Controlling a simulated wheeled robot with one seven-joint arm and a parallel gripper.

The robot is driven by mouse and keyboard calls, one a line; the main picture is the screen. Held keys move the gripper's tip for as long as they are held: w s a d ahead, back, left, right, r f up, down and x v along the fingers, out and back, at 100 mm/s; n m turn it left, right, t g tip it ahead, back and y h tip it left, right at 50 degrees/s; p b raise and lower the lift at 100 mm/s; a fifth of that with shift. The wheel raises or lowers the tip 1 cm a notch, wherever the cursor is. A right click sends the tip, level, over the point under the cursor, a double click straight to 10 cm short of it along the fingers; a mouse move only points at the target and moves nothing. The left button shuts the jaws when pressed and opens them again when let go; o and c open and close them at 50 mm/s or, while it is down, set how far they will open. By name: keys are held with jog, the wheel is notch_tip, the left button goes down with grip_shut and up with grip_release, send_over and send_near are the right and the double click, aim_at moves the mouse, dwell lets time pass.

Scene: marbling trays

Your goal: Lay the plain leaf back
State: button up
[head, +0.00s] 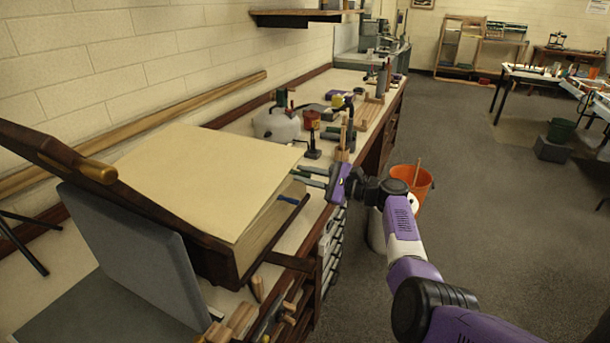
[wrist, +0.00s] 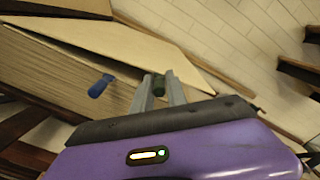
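A large thick book (head: 253,237) with a dark cover lies on the bench at the left. A plain cream leaf (head: 205,175) forms its top surface. A blue peg (head: 288,199) sticks out from the page edges and also shows in the wrist view (wrist: 100,87). My gripper (head: 308,177) is at the book's right edge, just below the leaf's far corner. In the wrist view a dark green peg (wrist: 158,86) sits between my fingertips, which appear closed against both its sides. Whether this peg is fixed to the leaf is hidden.
A grey panel (head: 125,240) stands in front of the book. A red can (head: 312,119) and tools stand behind my gripper.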

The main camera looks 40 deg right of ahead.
jog(key=shift+o, duration=1.4)
jog(key=v, duration=0.7)
jog(key=shift+s+d, duration=0.2)
jog(key=shift+s, duration=0.15)
